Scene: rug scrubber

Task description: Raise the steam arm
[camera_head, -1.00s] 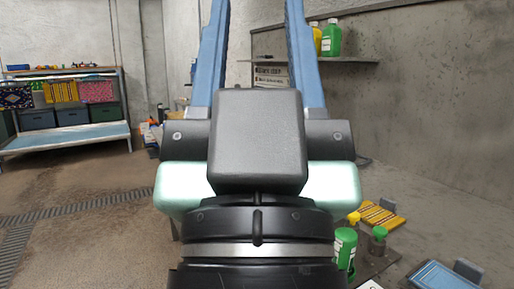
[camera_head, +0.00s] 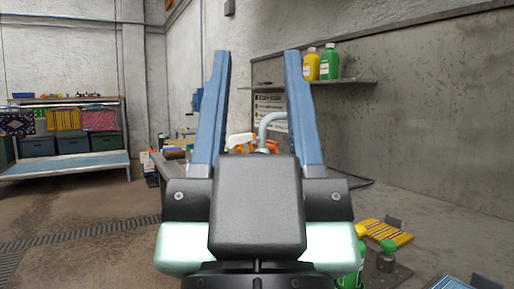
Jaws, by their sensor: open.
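My gripper (camera_head: 254,55) fills the middle of the view. Its two long blue fingers point up and away, wide apart, with nothing between their tips. A pale blue-grey curved tube (camera_head: 264,126) shows beyond my gripper, between the fingers in the picture. It rises from behind the dark gripper body and bends right, where the right finger hides its end. It may be the steam arm, but its lower part is hidden and I cannot tell for sure. It looks farther off than the fingers, with no contact seen.
A shelf (camera_head: 350,81) on the right wall holds a yellow bottle (camera_head: 311,65) and a green bottle (camera_head: 330,62). A green-capped item (camera_head: 387,258) and a yellow striped piece (camera_head: 385,235) lie lower right. A rack (camera_head: 75,165) stands far left. Floor at left is clear.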

